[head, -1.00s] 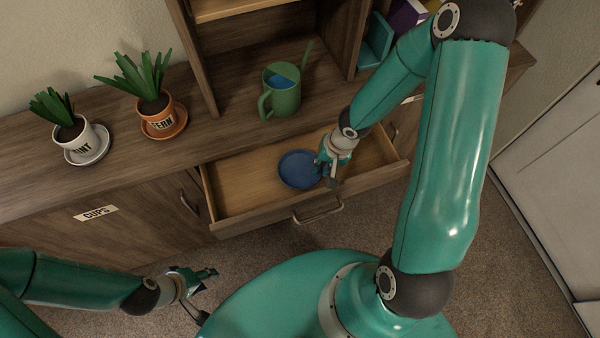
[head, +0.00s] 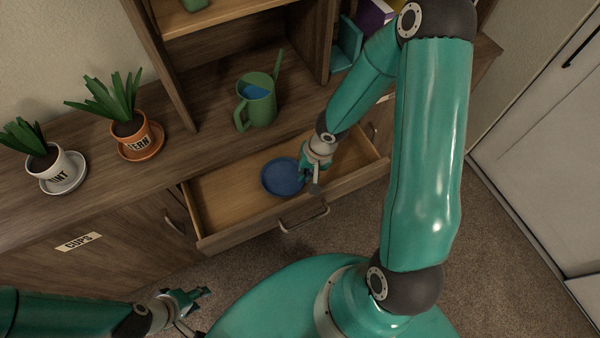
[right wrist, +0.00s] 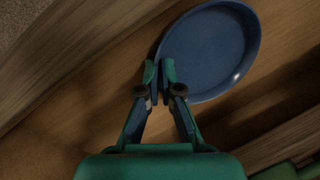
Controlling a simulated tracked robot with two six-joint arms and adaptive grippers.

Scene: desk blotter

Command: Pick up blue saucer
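The blue saucer (head: 282,177) lies in the open drawer (head: 225,205), near its middle. In the right wrist view the saucer (right wrist: 215,50) shows as a round dish with a raised rim. My right gripper (head: 309,186) is down in the drawer at the saucer's right edge. In the right wrist view its fingertips (right wrist: 160,70) are drawn close together with the saucer's near rim between them. No clear lift off the drawer floor shows. My left gripper (head: 205,308) is apart from the cabinet at lower left, fingers spread and empty.
On the cabinet top stand a green watering can (head: 256,105), a FERN pot (head: 135,138) on an orange saucer and a MINT pot (head: 52,168) on a white saucer. A CUPS door (head: 78,242) is at left.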

